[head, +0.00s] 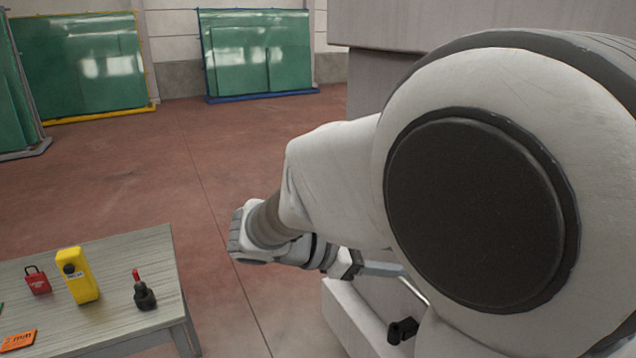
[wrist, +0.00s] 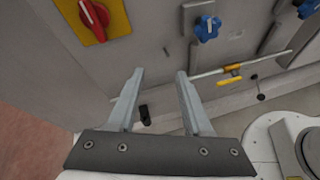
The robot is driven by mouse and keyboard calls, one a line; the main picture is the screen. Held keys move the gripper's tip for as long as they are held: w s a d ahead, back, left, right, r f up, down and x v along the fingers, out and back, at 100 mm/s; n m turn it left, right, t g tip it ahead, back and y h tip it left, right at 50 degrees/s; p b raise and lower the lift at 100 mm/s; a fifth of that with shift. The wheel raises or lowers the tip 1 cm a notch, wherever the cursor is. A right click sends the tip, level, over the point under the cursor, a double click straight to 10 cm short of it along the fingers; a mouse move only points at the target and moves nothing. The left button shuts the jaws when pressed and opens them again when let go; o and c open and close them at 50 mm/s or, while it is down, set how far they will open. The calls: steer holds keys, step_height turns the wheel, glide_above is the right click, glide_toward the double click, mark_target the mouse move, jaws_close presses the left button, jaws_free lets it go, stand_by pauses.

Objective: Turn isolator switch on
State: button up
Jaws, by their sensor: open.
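The isolator switch (wrist: 93,17) shows in the wrist view at the upper left, a red rotary handle on a yellow plate on a grey panel, cut off by the top edge. Its on or off position cannot be read. My gripper (wrist: 160,72) is open and empty, its two grey fingers pointing at the panel below and right of the switch, apart from it. In the head view my gripper (head: 375,268) is beside the grey machine, partly hidden by my arm. The switch does not show there.
The panel also has blue knobs (wrist: 207,28) and a pipe with a yellow-handled valve (wrist: 232,70). A table (head: 140,250) at lower left holds a red padlock (head: 37,281), a yellow device (head: 77,276) and a black red-tipped item (head: 144,296). Glass racks (head: 257,50) stand far back; the floor between is clear.

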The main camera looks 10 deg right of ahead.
steer(key=w+a+r+n+t+h, duration=0.3)
steer(key=w+a+n+t, duration=0.1)
steer(key=w+a+n, duration=0.15)
steer(key=p+x, duration=0.3)
steer(key=x, duration=1.3)
steer(key=shift+w+d+r+h, duration=0.25)
steer(key=shift+r+h, duration=0.05)
steer(key=shift+r, duration=0.1)
steer(key=shift+m, duration=0.25)
steer(key=shift+c, duration=0.2)
jaws_close()
